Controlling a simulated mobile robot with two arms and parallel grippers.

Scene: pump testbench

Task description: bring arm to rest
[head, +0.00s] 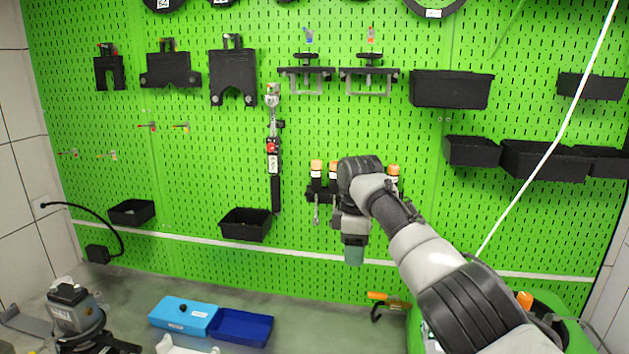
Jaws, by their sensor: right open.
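My right arm (432,255) reaches in from the lower right towards the green pegboard wall (200,200). My right gripper (352,232) hangs at the end of it, in front of the board and pointing down. It is open, and I see nothing held in it. A grey-green piece (354,254) shows at its lower end; I cannot tell its exact shape. The gripper and wrist partly cover a row of orange-capped tools (316,168) on a black holder. I cannot tell whether the gripper touches them. My left gripper is not in view.
A torque-wrench-like tool (274,160) hangs left of the gripper. Black bins (246,224) and brackets are fixed on the board. Below lie a blue tray (242,328), a light blue box (183,315) and a pump-like device (75,312). An orange-handled tool (386,298) is below right.

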